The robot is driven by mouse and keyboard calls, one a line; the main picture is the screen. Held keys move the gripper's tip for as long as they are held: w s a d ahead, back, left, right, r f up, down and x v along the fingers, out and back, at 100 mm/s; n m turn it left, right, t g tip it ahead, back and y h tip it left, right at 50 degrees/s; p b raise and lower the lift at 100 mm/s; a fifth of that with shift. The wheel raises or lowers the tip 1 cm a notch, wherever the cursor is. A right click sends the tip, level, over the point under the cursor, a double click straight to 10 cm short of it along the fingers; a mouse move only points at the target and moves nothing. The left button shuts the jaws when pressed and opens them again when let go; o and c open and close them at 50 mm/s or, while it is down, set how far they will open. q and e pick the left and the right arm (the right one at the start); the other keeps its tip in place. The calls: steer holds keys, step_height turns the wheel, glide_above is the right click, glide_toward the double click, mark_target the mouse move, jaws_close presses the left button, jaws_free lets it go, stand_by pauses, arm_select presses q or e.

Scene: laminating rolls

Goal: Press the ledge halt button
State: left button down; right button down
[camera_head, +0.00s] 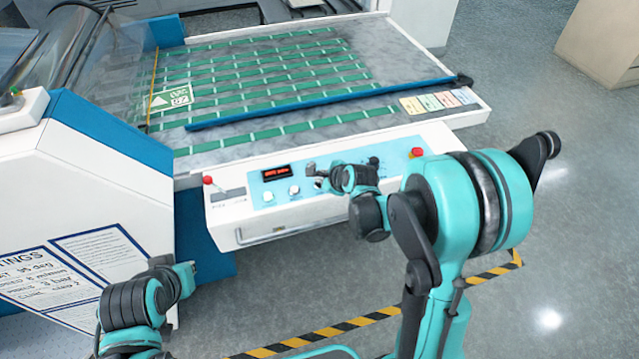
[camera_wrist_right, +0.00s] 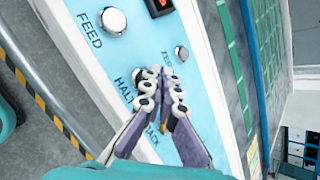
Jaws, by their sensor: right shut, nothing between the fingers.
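The white ledge's light-blue control panel (camera_head: 262,190) has a row of controls. In the right wrist view the word HALT is on the panel (camera_wrist_right: 205,75), partly covered by my fingers. The round halt button (camera_wrist_right: 126,86) beside it is partly hidden by them. My right gripper (camera_head: 311,169) is shut and empty, right over this part of the panel. Its fingertips (camera_wrist_right: 163,72) are close to the halt button; I cannot tell whether they touch it. My left gripper (camera_head: 184,270) is low at the left, away from the panel, its fingers unclear.
A silver feed button (camera_wrist_right: 115,21) and a zero knob (camera_wrist_right: 181,53) are close by. A red button (camera_head: 208,180) stands at the panel's left end, another (camera_head: 417,153) at its right. A red display (camera_head: 275,172) and a black knob (camera_head: 374,161) are between.

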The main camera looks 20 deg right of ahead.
steer(key=shift+f+b, duration=0.55)
steer(key=shift+f, duration=0.1)
stand_by(0.5)
steer(key=shift+r, duration=0.2)
steer(key=shift+r+p, duration=0.65)
steer(key=shift+r, duration=0.05)
step_height(320, 180, up, 5)
steer(key=p, duration=0.4)
stand_by(0.3)
stand_by(0.7)
